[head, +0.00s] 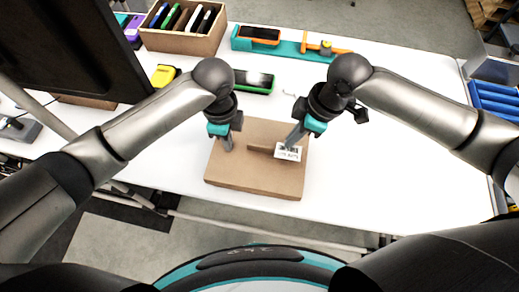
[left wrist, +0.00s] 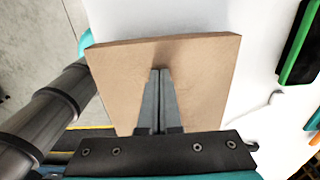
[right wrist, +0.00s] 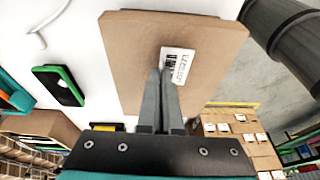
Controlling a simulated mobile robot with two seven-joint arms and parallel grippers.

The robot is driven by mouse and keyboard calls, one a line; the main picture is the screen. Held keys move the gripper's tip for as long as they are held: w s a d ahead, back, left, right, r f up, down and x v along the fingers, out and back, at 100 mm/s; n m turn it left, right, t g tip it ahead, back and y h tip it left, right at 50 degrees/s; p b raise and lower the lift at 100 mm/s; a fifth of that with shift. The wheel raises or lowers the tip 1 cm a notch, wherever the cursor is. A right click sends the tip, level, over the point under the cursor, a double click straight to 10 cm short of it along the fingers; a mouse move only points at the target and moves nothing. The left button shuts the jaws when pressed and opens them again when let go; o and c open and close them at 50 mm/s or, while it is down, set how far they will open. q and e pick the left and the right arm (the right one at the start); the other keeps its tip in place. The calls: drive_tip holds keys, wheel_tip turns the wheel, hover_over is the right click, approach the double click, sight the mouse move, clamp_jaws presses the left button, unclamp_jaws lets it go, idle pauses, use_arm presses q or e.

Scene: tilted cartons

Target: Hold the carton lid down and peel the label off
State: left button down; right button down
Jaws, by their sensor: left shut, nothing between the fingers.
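The flat brown carton (head: 232,178) lies on the white table in front of me, and its lid (left wrist: 205,75) faces up. A white label (head: 289,152) with black print is on its right part; it shows clearly in the right wrist view (right wrist: 180,63). My left gripper (head: 229,149) is shut and empty, its fingertips at the lid's upper left part. My right gripper (head: 291,146) has its fingertips at the label's edge. Its fingers look close together (right wrist: 161,72). Whether the label's edge is between them is hidden.
Behind the carton lie a green-edged dark device (head: 254,81) and a teal tray (head: 280,45) with orange parts. An open brown box (head: 185,38) stands at the back left, near a dark monitor (head: 75,45). Blue bins (head: 495,97) are at the right. The table right of the carton is clear.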

drive_tip(key=shift+r, duration=2.55)
